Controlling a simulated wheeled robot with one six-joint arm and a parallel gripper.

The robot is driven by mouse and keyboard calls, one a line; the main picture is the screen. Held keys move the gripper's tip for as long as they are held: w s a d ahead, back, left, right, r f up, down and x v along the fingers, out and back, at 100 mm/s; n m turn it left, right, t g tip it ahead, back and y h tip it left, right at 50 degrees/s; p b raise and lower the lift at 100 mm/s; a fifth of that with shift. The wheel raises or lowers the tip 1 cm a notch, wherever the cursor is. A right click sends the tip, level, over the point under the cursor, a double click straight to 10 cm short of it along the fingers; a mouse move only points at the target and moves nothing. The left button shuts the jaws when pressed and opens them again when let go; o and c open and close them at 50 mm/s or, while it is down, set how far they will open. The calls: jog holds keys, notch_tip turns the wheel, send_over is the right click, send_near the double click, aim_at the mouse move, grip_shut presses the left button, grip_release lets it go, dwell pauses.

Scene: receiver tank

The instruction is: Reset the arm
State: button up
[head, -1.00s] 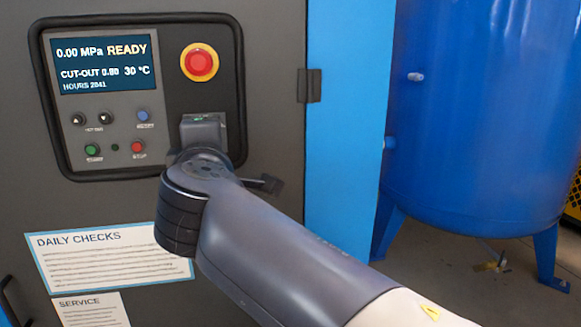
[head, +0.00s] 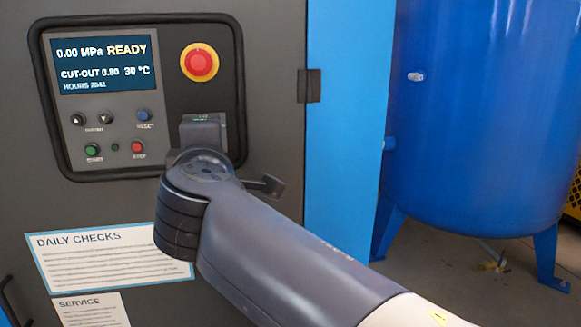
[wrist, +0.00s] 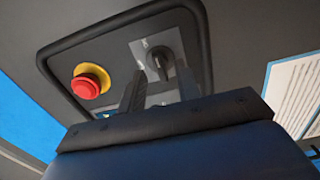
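My gripper (wrist: 160,72) shows in the wrist view with its two dark fingers apart, close to the control panel. A black rotary knob (wrist: 158,60) on a light grey plate sits between or just beyond the fingertips; I cannot tell if they touch it. In the head view my wrist hides the knob and fingers. My arm (head: 280,240) reaches up from the lower right to the panel's lower right part.
The compressor panel (head: 172,95) has a screen (head: 103,64) reading 0.00 MPa READY, a red emergency stop (head: 199,62), also in the wrist view (wrist: 86,86), and small buttons. A paper sheet (head: 110,255) is below. A blue tank (head: 480,120) stands right.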

jog(key=w+n+p, duration=0.1)
jog(key=n+p, duration=0.2)
jog(key=p, duration=0.2)
jog(key=n+p, duration=0.4)
jog(key=p, duration=0.1)
jog(key=w+n+p, duration=0.1)
jog(key=n+p, duration=0.3)
jog(key=p, duration=0.1)
jog(key=shift+w+a+r, duration=0.3)
jog(key=shift+a+r, duration=0.05)
jog(key=shift+a, duration=0.05)
jog(key=shift+n, duration=0.3)
jog(key=shift+d+f, duration=0.1)
